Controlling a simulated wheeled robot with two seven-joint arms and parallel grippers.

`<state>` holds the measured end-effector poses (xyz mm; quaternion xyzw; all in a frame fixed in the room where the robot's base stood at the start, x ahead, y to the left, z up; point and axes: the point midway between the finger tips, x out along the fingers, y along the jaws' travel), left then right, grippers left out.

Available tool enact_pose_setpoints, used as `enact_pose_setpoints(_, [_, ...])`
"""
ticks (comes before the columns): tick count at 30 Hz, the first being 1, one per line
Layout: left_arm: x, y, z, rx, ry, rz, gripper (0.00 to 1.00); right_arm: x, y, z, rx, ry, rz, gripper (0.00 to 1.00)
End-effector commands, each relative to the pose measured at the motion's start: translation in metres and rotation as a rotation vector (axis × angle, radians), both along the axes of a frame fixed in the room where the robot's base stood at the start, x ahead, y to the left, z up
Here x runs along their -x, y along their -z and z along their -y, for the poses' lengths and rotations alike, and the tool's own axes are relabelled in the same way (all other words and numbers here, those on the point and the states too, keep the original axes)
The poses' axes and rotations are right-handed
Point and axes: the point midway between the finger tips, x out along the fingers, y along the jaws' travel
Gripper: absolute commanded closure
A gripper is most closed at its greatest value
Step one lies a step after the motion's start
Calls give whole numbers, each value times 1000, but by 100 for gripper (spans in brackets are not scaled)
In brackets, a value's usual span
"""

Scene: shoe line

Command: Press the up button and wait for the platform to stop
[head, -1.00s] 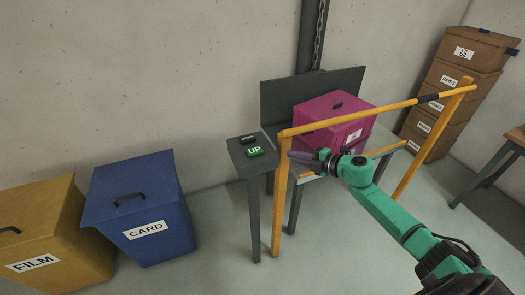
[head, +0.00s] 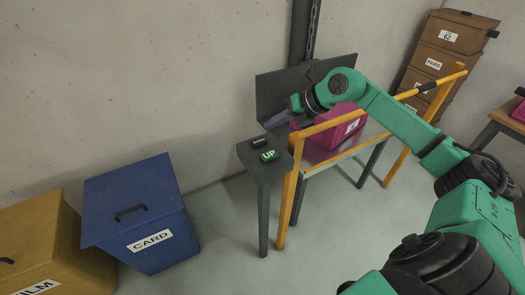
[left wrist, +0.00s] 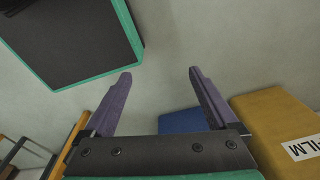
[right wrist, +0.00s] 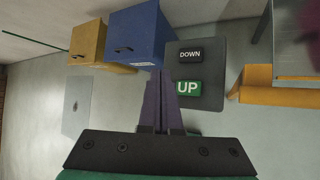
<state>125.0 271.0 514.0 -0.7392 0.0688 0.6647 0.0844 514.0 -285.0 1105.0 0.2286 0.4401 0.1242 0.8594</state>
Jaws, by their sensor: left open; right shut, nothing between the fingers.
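The green UP button (head: 269,156) sits on a small grey stand (head: 262,173), beside a dark button (head: 259,142) that reads DOWN in the right wrist view (right wrist: 190,54). My right gripper (head: 270,122) is shut and empty, raised above and just behind the stand. In the right wrist view its fingertips (right wrist: 161,84) point toward the stand, left of the UP button (right wrist: 187,88), apart from it. The platform (head: 322,154) bears a magenta box (head: 340,130), partly hidden by my right arm. My left gripper (left wrist: 160,75) is open and empty, seen only in the left wrist view.
A yellow rail (head: 345,152) stands in front of the platform. The blue CARD bin (head: 130,195) and yellow FILM bin (head: 45,235) stand at left. Stacked brown boxes (head: 428,75) are at the back right. The floor before the stand is clear.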

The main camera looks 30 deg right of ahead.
Motion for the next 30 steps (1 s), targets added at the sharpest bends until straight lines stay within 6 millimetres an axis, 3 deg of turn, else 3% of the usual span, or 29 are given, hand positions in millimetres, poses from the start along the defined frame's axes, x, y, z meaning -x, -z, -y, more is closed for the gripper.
enact_pose_setpoints(3, [18,3,12,16,-4,-28,8,0,1,0,-2,0,0,100])
enact_pose_setpoints(6, [24,8,19,26,-2,-38,8,0,5,0,-4,0,0,100])
enact_pose_setpoints(16, [5,40,12,16,1,-8,8,0,49,-1,-6,0,-1,100])
enact_pose_setpoints(22, [5,63,12,16,-1,-8,8,0,79,0,-5,1,1,100])
enact_pose_setpoints(30, [8,71,11,15,-3,-12,8,0,89,0,-5,1,1,100])
